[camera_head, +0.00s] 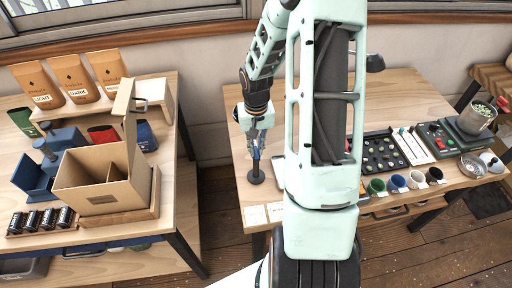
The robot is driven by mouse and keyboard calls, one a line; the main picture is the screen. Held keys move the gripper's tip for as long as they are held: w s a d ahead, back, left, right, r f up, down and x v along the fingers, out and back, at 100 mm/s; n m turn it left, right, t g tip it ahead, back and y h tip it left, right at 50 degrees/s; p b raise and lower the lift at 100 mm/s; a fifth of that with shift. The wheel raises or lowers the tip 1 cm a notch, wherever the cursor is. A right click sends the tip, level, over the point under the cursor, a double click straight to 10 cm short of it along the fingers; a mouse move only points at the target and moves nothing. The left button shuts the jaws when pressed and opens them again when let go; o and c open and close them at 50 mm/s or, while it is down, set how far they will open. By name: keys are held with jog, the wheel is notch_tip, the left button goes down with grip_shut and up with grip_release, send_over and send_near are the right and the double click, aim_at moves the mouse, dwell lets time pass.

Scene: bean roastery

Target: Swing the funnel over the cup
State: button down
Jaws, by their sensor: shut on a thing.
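My gripper (258,128) is at the left end of the right-hand table, pointing down. It is shut on a small part at the top of a slim blue stand (256,158). The stand has a dark round base (256,178) on the table and looks upright. I cannot make out a clear funnel shape there; the gripper hides much of the stand's top. Several small cups stand in a row at the front of the right-hand table, among them a green cup (376,187) and a blue cup (397,184). My arm hides the table's middle.
Two pale cards (255,216) lie at the table's front left. A dark tray (382,152) and a metal pot (478,118) stand right of my arm. The left table (172,165) holds a cardboard box (85,185), paper bags (72,80) and blue bins. A floor gap separates the tables.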

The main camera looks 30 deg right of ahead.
jog(key=shift+m+b, duration=0.3)
jog(key=shift+b, duration=0.05)
jog(key=m+b, duration=0.2)
jog(key=m, duration=0.1)
jog(key=shift+w+f+m+b, duration=0.1)
jog(key=shift+m+b, duration=0.3)
jog(key=m+b, duration=0.1)
jog(key=m, duration=0.4)
jog(key=shift+b, duration=0.35)
jog(key=m, duration=0.5)
jog(key=shift+r, duration=0.2)
jog(key=shift+m+p, duration=0.8)
jog(key=shift+m, duration=1.1)
jog(key=c, duration=2)
grip_release()
notch_tip(320, 180, up, 12)
jog(key=shift+f, duration=0.1)
